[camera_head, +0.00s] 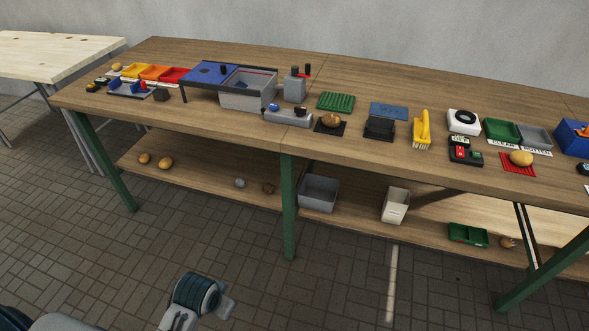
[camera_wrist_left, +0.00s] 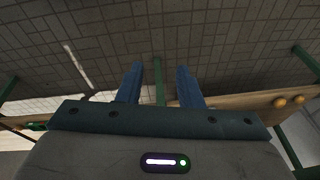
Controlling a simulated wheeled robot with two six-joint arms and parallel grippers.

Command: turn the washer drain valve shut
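The washer appears to be the grey open basin (camera_head: 246,97) with a blue panel (camera_head: 212,73) on its left, on the wooden bench left of centre. Just right of it stand a grey unit with a black and red top (camera_head: 295,86) and a low grey block with a blue knob and a dark part (camera_head: 288,117). I cannot tell which part is the drain valve or how it is turned. My left gripper (camera_wrist_left: 159,84) shows in the left wrist view, its two blue fingers apart and nothing between them. It is away from the bench top. My right gripper is not in view.
The bench (camera_head: 225,125) has green legs and a lower shelf holding potatoes, a grey bin (camera_head: 318,193) and a white bin (camera_head: 396,205). Coloured trays (camera_head: 155,73) stand left of the washer. A yellow brush (camera_head: 421,130) lies to the right. The tiled floor in front is clear.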

